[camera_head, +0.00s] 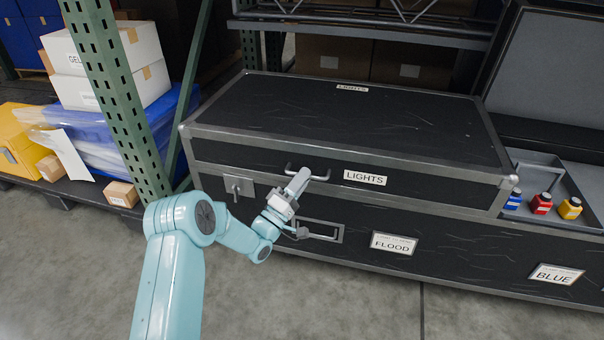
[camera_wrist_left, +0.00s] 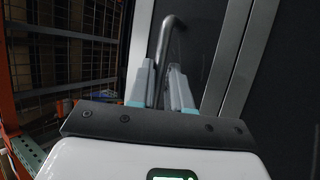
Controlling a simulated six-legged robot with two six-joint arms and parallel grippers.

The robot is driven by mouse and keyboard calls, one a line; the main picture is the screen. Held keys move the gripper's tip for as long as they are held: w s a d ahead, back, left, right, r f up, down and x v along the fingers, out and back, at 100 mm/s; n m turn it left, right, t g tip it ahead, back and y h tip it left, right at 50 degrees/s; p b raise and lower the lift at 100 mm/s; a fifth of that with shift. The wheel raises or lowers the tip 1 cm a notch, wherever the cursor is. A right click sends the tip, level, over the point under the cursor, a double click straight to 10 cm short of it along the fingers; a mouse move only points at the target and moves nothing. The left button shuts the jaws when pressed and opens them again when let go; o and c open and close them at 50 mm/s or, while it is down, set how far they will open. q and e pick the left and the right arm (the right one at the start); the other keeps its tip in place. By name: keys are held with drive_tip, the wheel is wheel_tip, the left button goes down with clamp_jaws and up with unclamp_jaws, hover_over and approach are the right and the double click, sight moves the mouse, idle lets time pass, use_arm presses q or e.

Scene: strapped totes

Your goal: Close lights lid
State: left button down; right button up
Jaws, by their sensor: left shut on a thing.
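The black lights case has metal edges, and its lid (camera_head: 350,115) lies flat over the case, looking lowered. A LIGHTS label (camera_head: 365,177) is on the lid's front. My left gripper (camera_head: 298,182) is at the lid's front handle (camera_head: 318,175), left of that label. In the left wrist view my left gripper (camera_wrist_left: 163,85) has its fingers on either side of the metal handle (camera_wrist_left: 168,38), shut on it. The latch (camera_head: 238,187) on the front sits left of the handle. My right gripper is not in view.
A green rack post (camera_head: 115,90) stands close left of the case. An open case with a grey tray (camera_head: 545,172) and small blue, red and yellow bottles (camera_head: 541,204) is at the right. Boxes (camera_head: 105,65) stand at the left. Floor in front is clear.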

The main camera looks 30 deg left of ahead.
use_arm(q)
wheel_tip(320, 180, down, 2)
drive_tip(key=shift+f+n+g+y, duration=0.1)
drive_tip(key=shift+n+g+y, duration=0.2)
drive_tip(key=c, duration=1.6)
unclamp_jaws()
drive_tip(key=o, duration=0.4)
drive_tip(key=shift+w+a+f, duration=0.15)
drive_tip(key=shift+f, duration=0.2)
drive_tip(key=shift+o, duration=0.2)
drive_tip(key=shift+r, duration=0.15)
drive_tip(key=v, duration=1.6)
drive_tip(key=shift+r, duration=0.25)
